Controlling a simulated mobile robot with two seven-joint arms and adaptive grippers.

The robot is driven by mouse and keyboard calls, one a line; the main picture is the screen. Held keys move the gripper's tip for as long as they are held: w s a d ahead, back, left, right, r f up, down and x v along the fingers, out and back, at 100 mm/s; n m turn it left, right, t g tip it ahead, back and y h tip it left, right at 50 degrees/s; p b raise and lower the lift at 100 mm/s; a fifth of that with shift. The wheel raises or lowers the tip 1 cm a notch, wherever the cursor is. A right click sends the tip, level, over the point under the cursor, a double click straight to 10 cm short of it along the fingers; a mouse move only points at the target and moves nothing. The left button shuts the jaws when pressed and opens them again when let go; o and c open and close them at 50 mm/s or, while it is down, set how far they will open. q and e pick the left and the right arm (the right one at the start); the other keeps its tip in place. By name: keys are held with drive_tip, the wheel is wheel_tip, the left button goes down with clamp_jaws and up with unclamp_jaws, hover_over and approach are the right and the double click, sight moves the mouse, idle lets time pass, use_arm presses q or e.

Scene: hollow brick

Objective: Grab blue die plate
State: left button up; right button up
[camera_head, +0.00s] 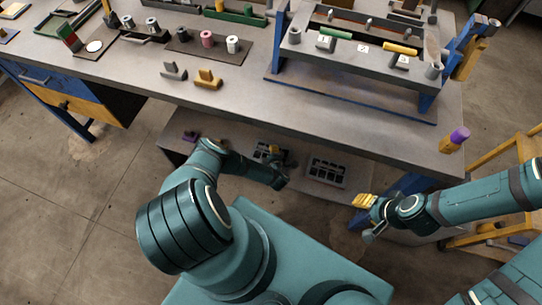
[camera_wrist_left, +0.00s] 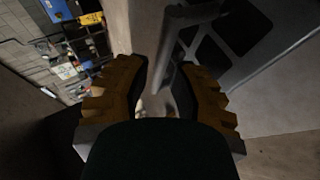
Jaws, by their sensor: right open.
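I cannot clearly pick out a blue die plate in either view. My left gripper (camera_head: 277,158) is low in front of the workbench, over the lower shelf and left of a grey tray with dark cells (camera_head: 327,172). In the left wrist view the yellow ridged fingers (camera_wrist_left: 165,75) stand apart with nothing seen held between them. A grey frame with dark openings (camera_wrist_left: 270,32) lies beyond the right finger. My right gripper (camera_head: 366,208) is open and empty, right of the tray, in front of the bench.
The workbench (camera_head: 330,115) carries a blue-framed press fixture (camera_head: 355,50), several spools, a yellow block (camera_head: 207,79) and a grey block (camera_head: 174,71). A yellow rack stands right.

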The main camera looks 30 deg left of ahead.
use_arm(q)
drive_tip(key=b+x, duration=0.1)
drive_tip(key=x, duration=0.2)
drive_tip(key=shift+s, duration=0.1)
clamp_jaws()
drive_tip(key=shift+r, duration=0.2)
